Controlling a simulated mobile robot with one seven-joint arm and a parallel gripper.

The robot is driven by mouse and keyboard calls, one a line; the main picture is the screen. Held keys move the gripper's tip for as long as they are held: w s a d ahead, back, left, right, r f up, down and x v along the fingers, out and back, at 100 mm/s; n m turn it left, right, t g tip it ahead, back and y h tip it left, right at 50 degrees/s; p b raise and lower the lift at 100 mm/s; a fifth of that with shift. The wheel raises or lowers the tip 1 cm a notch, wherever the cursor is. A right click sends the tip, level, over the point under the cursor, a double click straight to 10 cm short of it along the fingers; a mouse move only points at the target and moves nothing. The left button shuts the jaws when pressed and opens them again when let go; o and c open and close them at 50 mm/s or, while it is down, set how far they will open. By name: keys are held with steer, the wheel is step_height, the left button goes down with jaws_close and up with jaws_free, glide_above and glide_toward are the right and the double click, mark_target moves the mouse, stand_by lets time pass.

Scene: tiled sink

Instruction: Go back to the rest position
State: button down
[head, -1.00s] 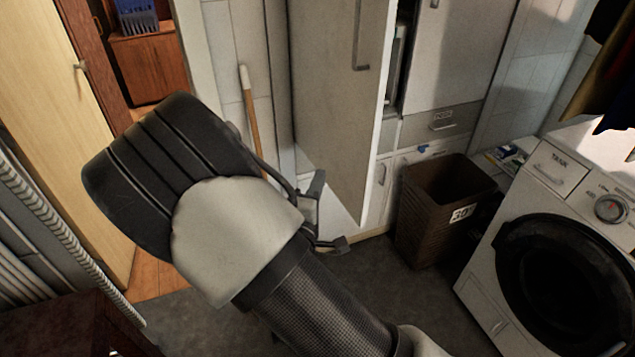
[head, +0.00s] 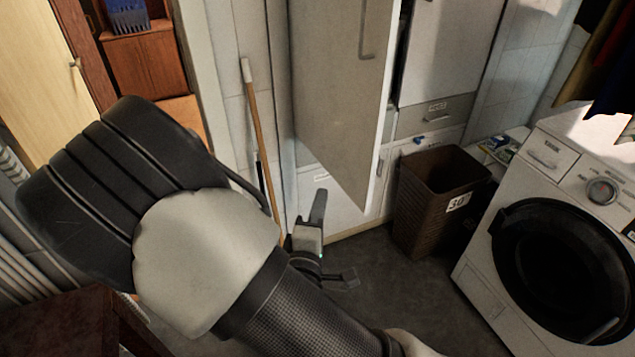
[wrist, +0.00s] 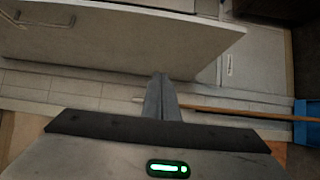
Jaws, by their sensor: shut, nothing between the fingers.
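My gripper (head: 317,208) shows past my bent forearm in the head view, in front of the open cabinet door's lower end. In the wrist view my gripper (wrist: 160,82) has its fingers together, with nothing between them. The tall grey cabinet door (head: 342,90) stands ajar. It also fills the upper part of the wrist view (wrist: 110,45). My gripper holds no part of the door. My arm hides part of the floor and the left wall.
A brown bin (head: 430,215) and a washing machine (head: 550,230) stand at the right. A wooden broom handle (head: 258,140) leans by the wall. A dark wooden furniture piece (head: 70,325) is at lower left. Grey floor (head: 390,285) is clear between my arm and the bin.

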steer(key=shift+s, duration=0.1)
steer(key=s+d+r+m+g+y+p, duration=0.1)
steer(key=d+r+m+g+y+p, duration=0.3)
steer(key=r+m+g, duration=0.75)
steer(key=s+d+r+m+h+p, duration=0.1)
steer(key=s+d+r+m, duration=0.1)
steer(key=s+d+r, duration=0.3)
steer(key=s+d+r+m+h+p, duration=0.1)
steer(key=s+d+r+m, duration=0.2)
steer(key=s+d+r, duration=0.3)
steer(key=s+d+g, duration=0.1)
steer(key=s+d, duration=0.1)
steer(key=s, duration=0.3)
steer(key=shift+s+d, duration=0.2)
steer(key=c, duration=2.5)
jaws_free()
